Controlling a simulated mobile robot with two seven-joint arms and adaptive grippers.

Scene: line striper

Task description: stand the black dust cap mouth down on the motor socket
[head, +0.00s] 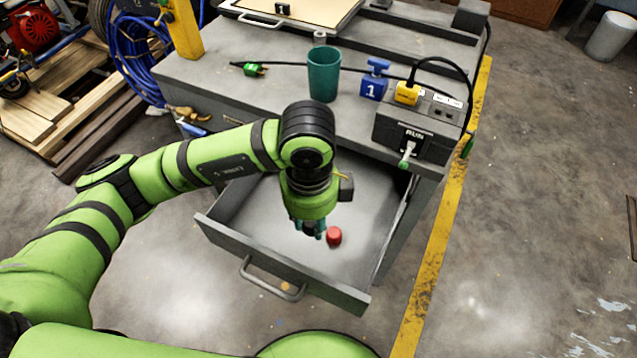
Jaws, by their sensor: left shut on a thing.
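My left gripper (309,232) points down into the open drawer (258,262). It is shut on a small dark thing (310,228) between its teal fingertips, which looks like the black dust cap. The fingers hide most of it, so I cannot tell which way its mouth faces. A red cap (334,236) stands on the drawer floor just right of the fingertips. I cannot make out which part is the motor socket. A dark box marked RUN (402,143) sits on the bench at the right. My right gripper is not in view.
The grey bench (215,75) above the drawer carries a teal cup (324,75), a blue block marked 1 (374,84), a green plug (255,70) and a yellow plug (407,93) with a black cable. The drawer floor around the red cap is mostly clear.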

